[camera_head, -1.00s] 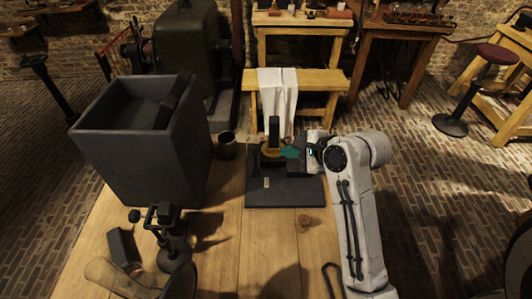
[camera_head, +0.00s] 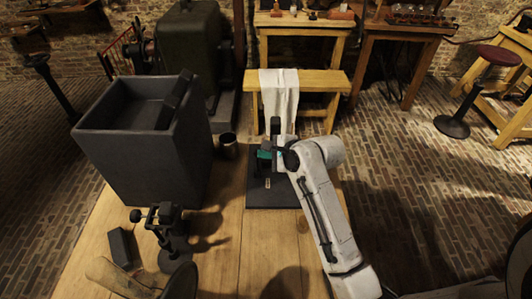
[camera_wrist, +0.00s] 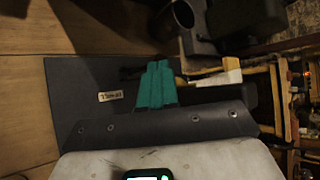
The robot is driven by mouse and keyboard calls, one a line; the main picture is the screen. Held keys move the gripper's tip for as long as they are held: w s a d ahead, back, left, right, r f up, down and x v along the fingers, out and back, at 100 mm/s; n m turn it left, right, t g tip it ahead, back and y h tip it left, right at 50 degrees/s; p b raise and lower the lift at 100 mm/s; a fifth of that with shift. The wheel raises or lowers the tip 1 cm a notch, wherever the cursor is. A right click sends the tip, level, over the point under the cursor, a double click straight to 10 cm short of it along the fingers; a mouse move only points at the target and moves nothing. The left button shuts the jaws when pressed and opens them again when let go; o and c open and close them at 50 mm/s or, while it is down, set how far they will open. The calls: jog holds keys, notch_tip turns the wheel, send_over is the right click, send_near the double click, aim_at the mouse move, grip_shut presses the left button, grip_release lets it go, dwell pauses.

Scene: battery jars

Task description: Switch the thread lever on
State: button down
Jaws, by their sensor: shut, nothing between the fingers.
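A dark base plate (camera_head: 256,198) lies on the wooden table and carries a small tag (camera_head: 268,183). A dark upright post (camera_head: 276,125) stands at its far side; I take it to be part of the thread lever device. My gripper (camera_head: 264,155) has teal fingers and is over the plate, just in front of the post. In the wrist view the shut fingers (camera_wrist: 153,82) reach over the plate (camera_wrist: 70,115), with the tag (camera_wrist: 110,96) to their left. The lever is mostly hidden.
A large dark open box (camera_head: 140,150) stands at the left, with a dark mug (camera_head: 228,147) between it and the plate. A small vise-like tool (camera_head: 165,225) stands at the front left. Behind the table is a yellow bench (camera_head: 320,80) with a white cloth (camera_head: 279,92).

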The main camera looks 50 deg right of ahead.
jog(key=d+p, duration=0.1)
jog(key=p, duration=0.1)
jog(key=w+d+y+p, duration=0.1)
jog(key=p, duration=0.2)
jog(key=shift+w+m+g+p, duration=0.2)
jog(key=shift+m+g+p, duration=0.1)
jog(key=shift+g+p, duration=0.1)
jog(key=shift+s+a, duration=0.1)
jog(key=shift+a, duration=0.1)
jog(key=shift+s+a+p, duration=0.4)
jog(key=shift+a+p, duration=0.1)
jog(key=shift+p, duration=0.2)
